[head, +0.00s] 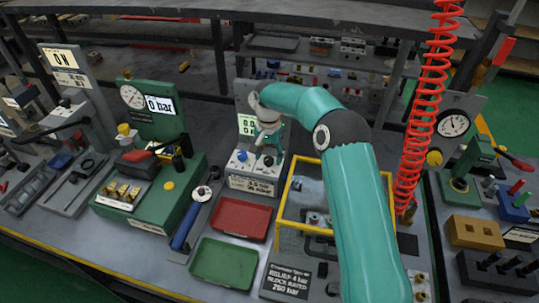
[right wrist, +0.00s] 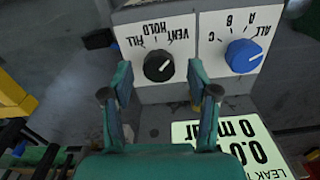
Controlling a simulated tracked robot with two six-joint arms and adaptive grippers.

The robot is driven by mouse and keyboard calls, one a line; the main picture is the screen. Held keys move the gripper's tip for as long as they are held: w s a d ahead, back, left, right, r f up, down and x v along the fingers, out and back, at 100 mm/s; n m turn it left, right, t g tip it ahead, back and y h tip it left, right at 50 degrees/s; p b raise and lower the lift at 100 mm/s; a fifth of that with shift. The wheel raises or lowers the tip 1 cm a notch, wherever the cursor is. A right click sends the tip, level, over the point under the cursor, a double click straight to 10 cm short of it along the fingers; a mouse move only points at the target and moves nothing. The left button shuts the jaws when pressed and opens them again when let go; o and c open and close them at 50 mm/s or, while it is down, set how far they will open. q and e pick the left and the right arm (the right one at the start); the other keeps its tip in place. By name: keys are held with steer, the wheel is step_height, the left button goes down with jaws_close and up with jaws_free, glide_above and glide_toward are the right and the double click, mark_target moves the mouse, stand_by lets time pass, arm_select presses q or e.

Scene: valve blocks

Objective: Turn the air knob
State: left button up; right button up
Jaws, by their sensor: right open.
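A black round knob (right wrist: 158,65) with a white pointer line sits on a white panel marked FILL, HOLD and VENT. A blue knob (right wrist: 243,56), marked A, B, C and ALL, is beside it. In the head view the black knob (head: 268,161) and blue knob (head: 242,156) are on the front of the leak tester (head: 252,185). No label reads "air". My right gripper (right wrist: 159,76) is open, its fingertips on either side of the black knob in the wrist view; contact cannot be told. In the head view the gripper (head: 269,142) is over the tester. My left gripper is out of view.
A red tray (head: 242,219) and a green tray (head: 224,262) lie in front. A yellow-framed box (head: 290,222) stands right of the tester, under my right arm. A green block with a gauge (head: 150,205) stands left. A red coiled hose (head: 420,120) hangs at right.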

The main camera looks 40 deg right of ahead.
steer(key=shift+f, duration=0.25)
jaws_close()
